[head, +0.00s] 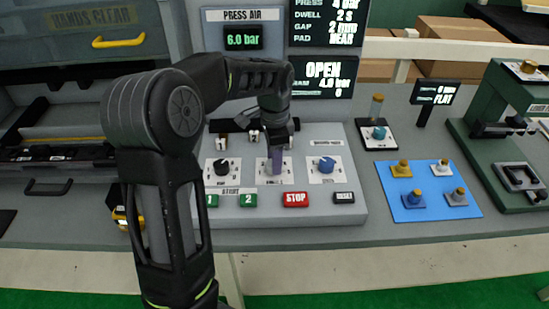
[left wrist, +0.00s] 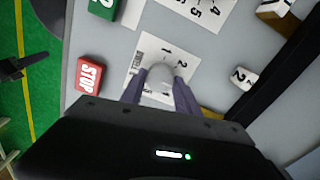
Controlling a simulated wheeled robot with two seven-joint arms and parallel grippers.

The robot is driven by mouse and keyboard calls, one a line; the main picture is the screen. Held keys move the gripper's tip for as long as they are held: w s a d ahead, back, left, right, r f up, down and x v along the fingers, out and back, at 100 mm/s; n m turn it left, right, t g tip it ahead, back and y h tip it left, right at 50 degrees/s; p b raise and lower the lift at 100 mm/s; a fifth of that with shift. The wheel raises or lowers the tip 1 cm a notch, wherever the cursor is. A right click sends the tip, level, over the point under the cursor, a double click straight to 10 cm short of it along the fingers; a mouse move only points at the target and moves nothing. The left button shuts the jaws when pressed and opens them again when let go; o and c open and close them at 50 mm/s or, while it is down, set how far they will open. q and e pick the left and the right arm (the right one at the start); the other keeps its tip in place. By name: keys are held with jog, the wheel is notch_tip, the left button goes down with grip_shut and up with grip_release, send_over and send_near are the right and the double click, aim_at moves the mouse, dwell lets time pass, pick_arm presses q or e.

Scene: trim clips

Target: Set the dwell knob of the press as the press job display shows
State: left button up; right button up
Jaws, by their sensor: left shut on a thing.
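The press control panel (head: 300,212) has a black knob (head: 221,167) at left, a pale grey knob (head: 270,168) in the middle and a blue knob (head: 326,165) at right. My left gripper (head: 275,160) reaches down over the middle knob. In the left wrist view its two fingers (left wrist: 160,85) are shut on the pale knob (left wrist: 160,74), one on each side. Scale marks 1 and 2 show beside it; the pointer and knob label are not readable. The press job display (head: 328,22) reads DWELL 2 S, with its top row cut off. My right gripper is out of view.
Green start buttons (head: 247,200), a red STOP button (head: 295,199) and a dark button (head: 344,197) line the panel's front. Two small numbered blocks (head: 253,136) stand behind the knobs. A blue mat (head: 428,207) with several pegs lies to the right.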

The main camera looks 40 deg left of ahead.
pick_arm(q)
grip_shut()
jog(key=shift+n, duration=0.5)
jog(key=n, duration=0.8)
jog(key=shift+n, duration=0.4)
dwell(0.3)
jog(key=o, duration=0.7)
grip_release()
jog(key=shift+r, duration=0.1)
